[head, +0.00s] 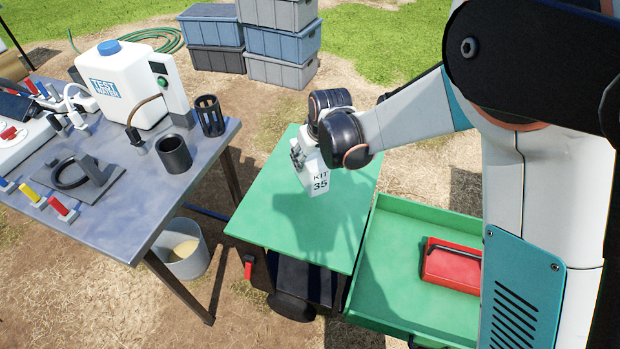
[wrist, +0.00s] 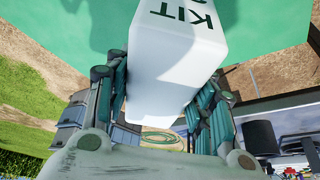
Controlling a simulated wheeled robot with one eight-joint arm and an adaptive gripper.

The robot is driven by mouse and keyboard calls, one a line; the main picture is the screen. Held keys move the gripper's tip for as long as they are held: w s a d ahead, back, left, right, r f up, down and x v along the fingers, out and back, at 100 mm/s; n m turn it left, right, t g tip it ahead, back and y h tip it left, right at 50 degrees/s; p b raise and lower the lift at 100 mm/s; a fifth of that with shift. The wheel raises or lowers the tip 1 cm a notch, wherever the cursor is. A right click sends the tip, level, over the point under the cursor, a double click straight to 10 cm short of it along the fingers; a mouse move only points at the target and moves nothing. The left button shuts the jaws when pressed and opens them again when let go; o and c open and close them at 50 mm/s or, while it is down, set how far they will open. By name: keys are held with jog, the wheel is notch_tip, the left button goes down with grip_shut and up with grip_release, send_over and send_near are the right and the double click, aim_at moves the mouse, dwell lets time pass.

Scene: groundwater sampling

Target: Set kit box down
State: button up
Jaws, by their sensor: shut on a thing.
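The kit box is a white box marked "KIT 35" (head: 319,181). It is in my gripper (head: 300,150), over the green top (head: 262,205) of a stand in the middle of the head view. In the wrist view the white box (wrist: 178,60) fills the space between the two fingers of my gripper (wrist: 165,110), which press on its sides. The green top shows behind it. The box looks roughly upright. I cannot tell whether its lower end touches the green top or hangs just above it. My arm hides part of the box's upper end.
A green tray (head: 400,302) with a red case (head: 453,266) lies to the right. A grey work table (head: 130,215) with a water container (head: 137,85) and tools stands at left. A bucket (head: 186,262) sits beneath it. Stacked crates (head: 283,42) stand behind. The green top is otherwise bare.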

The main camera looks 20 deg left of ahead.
aim_at(316, 161)
jog(key=shift+f+b, duration=0.9)
jog(key=shift+f, duration=2.65)
jog(key=shift+f, duration=0.2)
jog(key=o, duration=1.2)
jog(key=shift+o, duration=0.2)
jog(key=shift+r, duration=0.1)
jog(key=shift+r, duration=0.1)
jog(key=p+v, duration=0.3)
jog(key=v, duration=0.9)
